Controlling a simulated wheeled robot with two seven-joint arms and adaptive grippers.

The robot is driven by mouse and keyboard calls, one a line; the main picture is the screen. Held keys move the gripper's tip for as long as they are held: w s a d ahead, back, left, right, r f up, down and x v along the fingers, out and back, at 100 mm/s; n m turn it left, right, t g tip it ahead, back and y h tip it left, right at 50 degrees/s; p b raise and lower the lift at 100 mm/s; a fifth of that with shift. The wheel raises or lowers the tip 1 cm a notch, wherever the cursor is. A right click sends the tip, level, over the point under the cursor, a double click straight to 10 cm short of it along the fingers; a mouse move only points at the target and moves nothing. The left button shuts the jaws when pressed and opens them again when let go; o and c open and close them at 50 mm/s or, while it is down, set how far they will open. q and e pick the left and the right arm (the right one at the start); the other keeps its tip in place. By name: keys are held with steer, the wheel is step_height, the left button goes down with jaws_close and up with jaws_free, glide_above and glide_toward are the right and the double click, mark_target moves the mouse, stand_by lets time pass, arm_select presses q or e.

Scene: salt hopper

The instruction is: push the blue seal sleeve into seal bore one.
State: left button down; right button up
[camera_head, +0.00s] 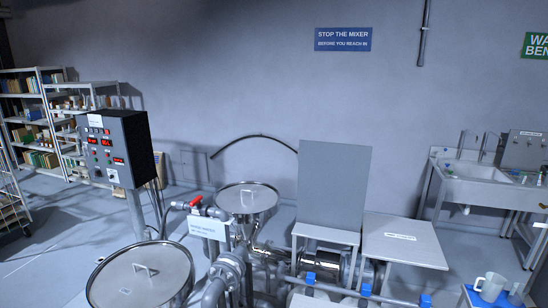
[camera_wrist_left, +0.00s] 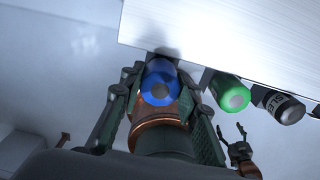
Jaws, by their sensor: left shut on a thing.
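In the left wrist view my left gripper (camera_wrist_left: 160,88) is shut on the blue seal sleeve (camera_wrist_left: 160,73), a blue round piece with a grey end. It lies between the two dark fingers, close to the edge of a pale metal plate (camera_wrist_left: 235,35). I cannot tell whether the sleeve touches the plate. A green piece (camera_wrist_left: 230,92) and a black labelled piece (camera_wrist_left: 283,105) sit along the same edge, to the right. My right gripper (camera_wrist_left: 231,131) shows small and open, apparently empty, at lower right. No gripper shows in the head view. I cannot make out seal bore one.
Two lidded steel vessels (camera_head: 143,278) (camera_head: 246,197) and piping with a red valve handle (camera_head: 195,202) stand at lower left and centre. An upright grey panel (camera_head: 334,185) stands beside a metal-topped table (camera_head: 402,238). A blue tray (camera_head: 472,297) holds a mug (camera_head: 489,288).

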arm_select(q)
steer(key=shift+r+p, duration=1.55)
steer(key=shift+r, duration=0.45)
